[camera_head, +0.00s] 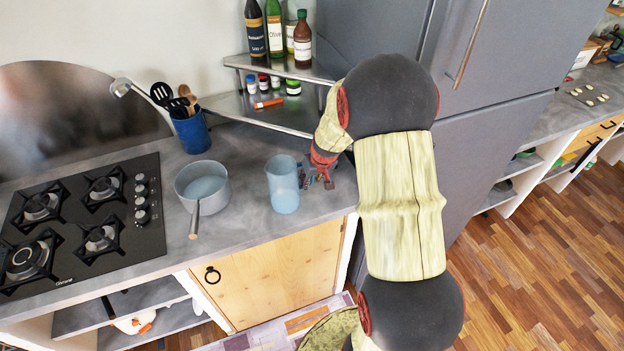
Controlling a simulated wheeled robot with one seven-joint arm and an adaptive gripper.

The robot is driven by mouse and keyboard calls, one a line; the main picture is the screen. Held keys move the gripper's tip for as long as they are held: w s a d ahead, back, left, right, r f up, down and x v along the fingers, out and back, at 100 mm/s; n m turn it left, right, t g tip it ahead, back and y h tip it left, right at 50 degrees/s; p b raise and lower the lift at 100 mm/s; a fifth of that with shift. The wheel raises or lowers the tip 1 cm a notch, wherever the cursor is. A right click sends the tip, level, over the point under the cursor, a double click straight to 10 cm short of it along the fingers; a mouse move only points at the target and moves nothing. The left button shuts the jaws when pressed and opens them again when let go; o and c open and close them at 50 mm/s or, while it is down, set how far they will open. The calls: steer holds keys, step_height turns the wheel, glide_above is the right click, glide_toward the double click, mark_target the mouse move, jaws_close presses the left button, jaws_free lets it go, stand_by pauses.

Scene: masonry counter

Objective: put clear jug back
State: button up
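The clear jug (283,188), a bluish see-through cylinder, stands upright on the grey counter near its front edge, right of the saucepan. My gripper (316,182) is low over the counter, just right of the jug, on the side where a handle seems to be. The fingers are small and partly overlapped by other gripper parts. I cannot tell whether they touch the jug or how far apart they are.
A saucepan (203,186) sits left of the jug, its handle pointing to the front edge. A blue utensil holder (191,133) and a gas hob (85,222) are farther left. A corner shelf (270,112) with bottles and jars stands behind. A grey fridge (480,120) is at right.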

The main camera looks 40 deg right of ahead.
steer(key=p+v, duration=0.2)
steer(key=v, duration=1)
steer(key=s+a+r+n, duration=0.1)
steer(key=s+a+r, duration=0.1)
steer(key=a+r, duration=0.45)
steer(key=s+a+r+n, duration=0.1)
steer(key=s+a+r, duration=0.2)
steer(key=a+r, duration=0.3)
steer(key=s+a+r, duration=0.2)
steer(key=s+a, duration=0.4)
steer(key=s, duration=0.2)
steer(key=s+a+r+n+t+y, duration=0.1)
steer(key=s+a+r, duration=0.2)
steer(key=s+a, duration=0.3)
steer(key=shift+s+a, duration=0.2)
steer(key=shift+s, duration=0.65)
steer(key=shift+r, duration=0.1)
